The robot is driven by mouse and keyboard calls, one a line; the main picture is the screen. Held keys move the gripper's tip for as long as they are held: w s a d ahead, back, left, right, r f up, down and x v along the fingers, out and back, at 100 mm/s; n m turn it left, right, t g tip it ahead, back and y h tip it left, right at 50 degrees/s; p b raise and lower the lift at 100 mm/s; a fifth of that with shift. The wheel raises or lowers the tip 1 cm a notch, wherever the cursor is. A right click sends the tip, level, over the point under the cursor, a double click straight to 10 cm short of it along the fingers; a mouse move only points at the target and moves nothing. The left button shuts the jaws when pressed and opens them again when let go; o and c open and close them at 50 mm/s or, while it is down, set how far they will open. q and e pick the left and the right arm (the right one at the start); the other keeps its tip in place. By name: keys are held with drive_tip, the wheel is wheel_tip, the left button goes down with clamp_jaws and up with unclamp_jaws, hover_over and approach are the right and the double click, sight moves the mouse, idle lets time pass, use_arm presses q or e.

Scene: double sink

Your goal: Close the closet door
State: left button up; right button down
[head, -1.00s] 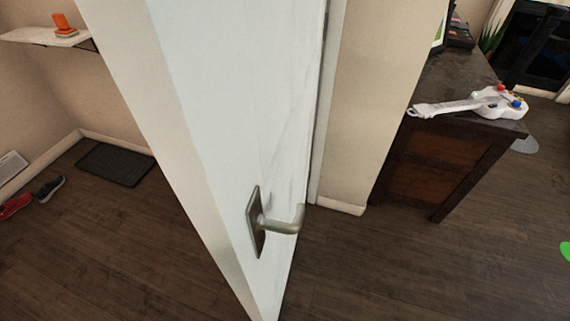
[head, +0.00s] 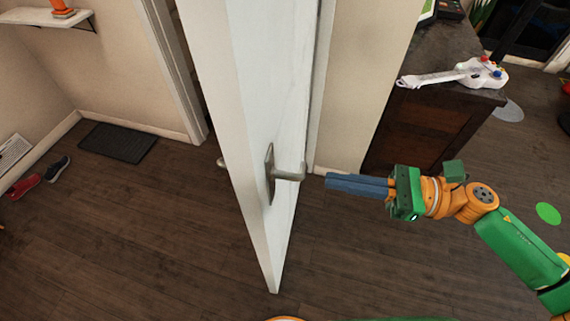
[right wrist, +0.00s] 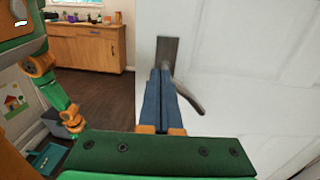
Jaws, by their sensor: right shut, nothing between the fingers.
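The white closet door (head: 264,90) stands open, its edge toward me in the head view. A metal lever handle (head: 287,174) sits on its right face, and it also shows in the right wrist view (right wrist: 188,97). Another handle end (head: 222,162) pokes out on the door's left side. My right gripper (head: 330,182) is shut and empty, with its blue fingers pointing left just beside the lever's tip. In the right wrist view its fingers (right wrist: 161,75) overlap the handle plate; I cannot tell whether they touch.
A dark cabinet (head: 428,125) with a white toy guitar (head: 455,75) on it stands right of the door. To the left are a black mat (head: 118,142), shoes (head: 57,168) and a wall shelf (head: 45,17).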

sight(266, 169)
drive_tip(key=p+x, duration=0.1)
drive_tip(key=x, duration=0.1)
drive_tip(key=p+x, duration=0.2)
drive_tip(key=x, duration=0.1)
drive_tip(key=r+p+x, duration=0.1)
drive_tip(key=x, duration=0.2)
drive_tip(key=shift+s+a+p, duration=0.1)
drive_tip(key=shift+a+p, duration=0.2)
drive_tip(key=shift+p, duration=0.05)
drive_tip(key=shift+w+a+f, duration=0.2)
drive_tip(key=shift+a+f, duration=0.15)
drive_tip(key=shift+a, duration=0.15)
drive_tip(key=shift+a+f, duration=0.1)
